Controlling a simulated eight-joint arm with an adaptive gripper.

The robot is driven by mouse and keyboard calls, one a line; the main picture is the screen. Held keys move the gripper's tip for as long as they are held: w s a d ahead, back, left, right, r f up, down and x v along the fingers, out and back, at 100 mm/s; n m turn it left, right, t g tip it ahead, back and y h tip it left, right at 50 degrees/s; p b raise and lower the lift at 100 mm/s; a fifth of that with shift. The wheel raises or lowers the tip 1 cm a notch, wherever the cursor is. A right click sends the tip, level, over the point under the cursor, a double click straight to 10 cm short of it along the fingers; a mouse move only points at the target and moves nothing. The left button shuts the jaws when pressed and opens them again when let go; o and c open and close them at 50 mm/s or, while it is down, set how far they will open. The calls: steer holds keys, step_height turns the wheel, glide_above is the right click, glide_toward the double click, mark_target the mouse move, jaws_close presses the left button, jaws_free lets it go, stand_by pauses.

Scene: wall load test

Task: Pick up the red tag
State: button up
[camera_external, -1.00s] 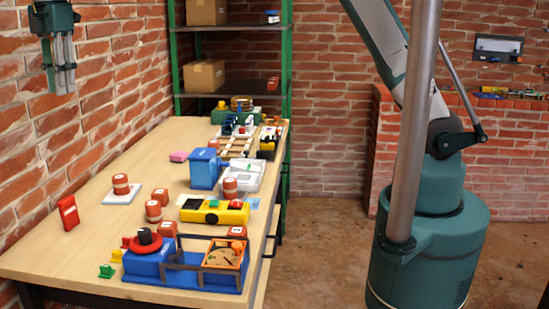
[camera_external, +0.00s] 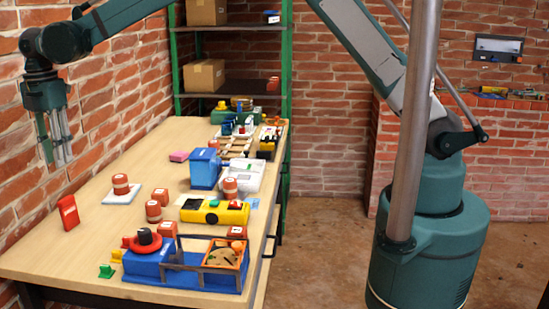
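A small red block-like tag (camera_external: 68,212) with a pale mark on its face stands upright near the left edge of the wooden table. My gripper (camera_external: 56,162) hangs at the left of the picture, pointing down, in front of the brick wall. Its fingertips are above the red tag in the picture and apart from it. The fingers look spread with a gap between them, and nothing shows between them.
The wooden table (camera_external: 105,237) has bare room around the tag. A red-and-white cylinder on a white plate (camera_external: 121,190) is to its right. A blue box assembly (camera_external: 160,265) stands at the front, with a yellow box (camera_external: 215,212) behind it.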

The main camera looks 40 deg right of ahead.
mark_target(66, 198)
step_height(66, 198, down, 13)
steer(key=shift+r, duration=0.15)
steer(key=shift+f, duration=1.25)
steer(key=shift+f, duration=0.1)
steer(key=shift+a+f+b, duration=0.15)
steer(key=shift+f+b, duration=0.25)
steer(key=shift+f, duration=2.1)
steer(key=shift+c, duration=0.4)
jaws_close()
